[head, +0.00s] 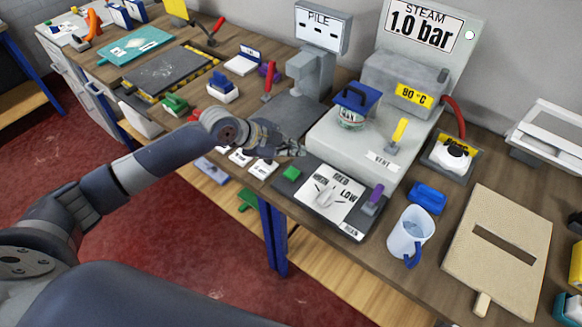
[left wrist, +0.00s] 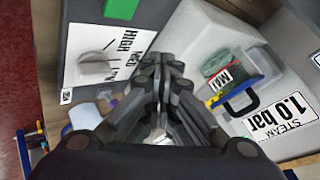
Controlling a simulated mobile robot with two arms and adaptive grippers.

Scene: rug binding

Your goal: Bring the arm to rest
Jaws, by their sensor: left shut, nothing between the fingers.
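My left arm reaches in from the left over the front edge of the workbench (head: 390,262). My left gripper (head: 296,151) is shut and empty, in front of the steam unit (head: 335,140) and just above and behind the dial panel (head: 322,203). In the left wrist view the gripper's fingers (left wrist: 165,66) are together, with the dial panel (left wrist: 82,72) to their left and the steam unit (left wrist: 192,40) to their right. I cannot tell whether the fingertips touch anything. My right gripper is not in view.
A grey press (head: 310,72) stands behind. Red floor (head: 150,270) lies open in front of the bench.

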